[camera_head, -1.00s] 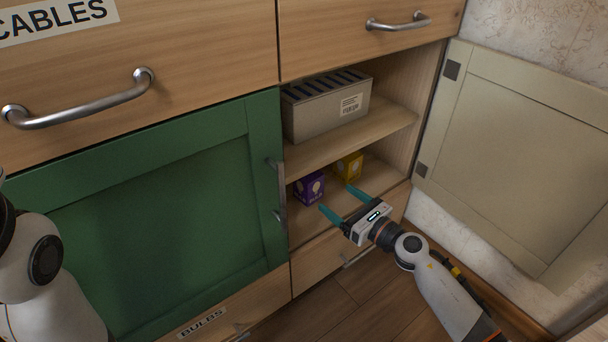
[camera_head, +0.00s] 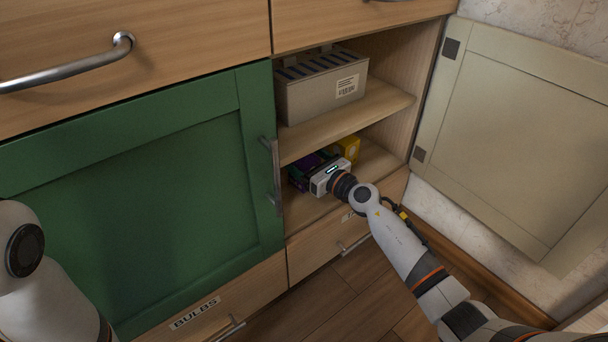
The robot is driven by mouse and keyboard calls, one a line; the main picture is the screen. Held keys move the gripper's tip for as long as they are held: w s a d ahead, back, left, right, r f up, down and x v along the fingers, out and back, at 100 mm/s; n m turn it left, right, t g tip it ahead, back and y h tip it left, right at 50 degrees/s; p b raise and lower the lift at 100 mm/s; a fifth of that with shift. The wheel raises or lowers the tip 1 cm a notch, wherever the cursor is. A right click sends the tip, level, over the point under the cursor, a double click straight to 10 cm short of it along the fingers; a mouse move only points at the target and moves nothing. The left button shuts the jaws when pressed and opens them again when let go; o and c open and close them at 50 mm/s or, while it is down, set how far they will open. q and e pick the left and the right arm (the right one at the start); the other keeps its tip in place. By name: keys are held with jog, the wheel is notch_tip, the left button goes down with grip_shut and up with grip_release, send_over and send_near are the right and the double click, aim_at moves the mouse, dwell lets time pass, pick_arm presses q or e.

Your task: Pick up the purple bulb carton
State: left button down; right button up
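The purple bulb carton (camera_head: 305,167) stands on the lower shelf of the open cabinet, just right of the green door's edge. It is dark and partly covered by my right gripper (camera_head: 310,171), which reaches in from the front right. The gripper's body is right at the carton, and the fingers are mostly hidden and in shadow. I cannot tell whether they are closed on the carton or just around it. A yellow carton (camera_head: 350,147) stands behind and to the right of the purple one. My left arm shows at the left edge, but its gripper is out of view.
A grey divided box (camera_head: 322,101) stands on the upper shelf (camera_head: 362,121), directly above the gripper. The closed green door (camera_head: 130,180) with its handle borders the opening on the left. A beige door (camera_head: 520,140) hangs open on the right. Drawers lie below.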

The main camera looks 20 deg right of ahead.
jog(key=shift+w+a, duration=0.1)
jog(key=shift+w, duration=0.1)
jog(key=c, duration=1.1)
jog(key=shift+r, duration=0.1)
